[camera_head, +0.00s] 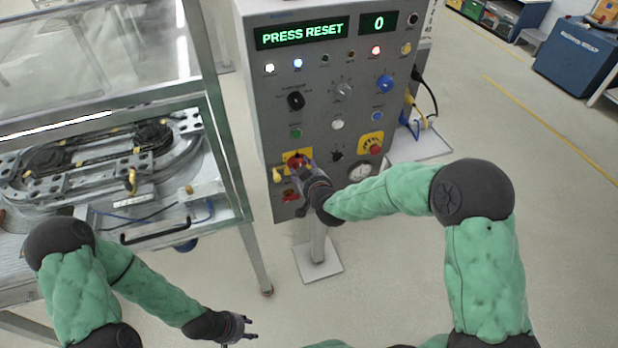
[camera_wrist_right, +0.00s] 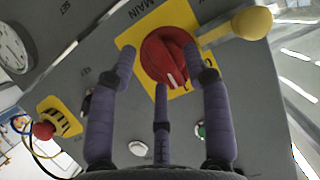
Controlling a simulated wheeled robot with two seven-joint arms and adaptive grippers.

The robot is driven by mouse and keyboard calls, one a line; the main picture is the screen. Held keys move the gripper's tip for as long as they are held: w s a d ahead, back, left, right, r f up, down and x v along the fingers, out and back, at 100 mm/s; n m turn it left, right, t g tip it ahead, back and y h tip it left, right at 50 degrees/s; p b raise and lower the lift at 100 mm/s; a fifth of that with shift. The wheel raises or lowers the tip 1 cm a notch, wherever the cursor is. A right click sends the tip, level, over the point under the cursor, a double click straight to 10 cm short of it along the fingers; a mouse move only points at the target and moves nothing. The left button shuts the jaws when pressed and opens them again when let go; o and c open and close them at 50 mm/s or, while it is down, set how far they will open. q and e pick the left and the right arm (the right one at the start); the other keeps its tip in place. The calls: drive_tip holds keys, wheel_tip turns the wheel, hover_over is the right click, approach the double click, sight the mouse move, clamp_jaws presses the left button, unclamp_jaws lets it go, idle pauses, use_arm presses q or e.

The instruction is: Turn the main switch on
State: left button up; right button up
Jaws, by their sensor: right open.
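The main switch (camera_head: 296,161) is a red rotary knob on a yellow plate, low on the left of the grey control panel (camera_head: 325,75). In the right wrist view the red knob (camera_wrist_right: 165,56) has a pale mark at its lower right, and the plate reads MAIN. My right gripper (camera_head: 301,170) is at the knob. Its three purple fingers are spread open around the knob's sides and lower edge; I cannot tell whether they touch it. My left gripper (camera_head: 250,329) is open and empty, low over the floor, far from the panel.
A lever with a yellow ball (camera_wrist_right: 252,22) sticks out close beside the switch. The panel display (camera_head: 302,33) reads PRESS RESET. A yellow-plated red button (camera_head: 371,143) and a gauge (camera_head: 361,171) are to the right. The ring-track table (camera_head: 110,165) with its glass guard stands at left.

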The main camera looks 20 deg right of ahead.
drive_tip(key=v, duration=1.1)
drive_tip(key=shift+s, duration=0.35)
drive_tip(key=s+a+f+m+g+y, duration=0.1)
drive_tip(key=s+a+f+g, duration=0.2)
drive_tip(key=f, duration=0.7)
drive_tip(key=s+a+f+g+y, duration=0.1)
drive_tip(key=s+f+g, duration=0.3)
drive_tip(key=f, duration=0.6)
drive_tip(key=s+a+f+g, duration=0.2)
drive_tip(key=s+f+g, duration=0.1)
drive_tip(key=s+f, duration=0.3)
drive_tip(key=s+a+f+m+g+y, duration=0.1)
drive_tip(key=s+a+f+g, duration=0.1)
drive_tip(key=s+f, duration=0.5)
drive_tip(key=shift+a+m+g+y, duration=0.15)
drive_tip(key=shift+m+g+y, duration=0.15)
drive_tip(key=shift+g, duration=0.2)
drive_tip(key=shift+s+f, duration=0.1)
drive_tip(key=shift+f, duration=0.05)
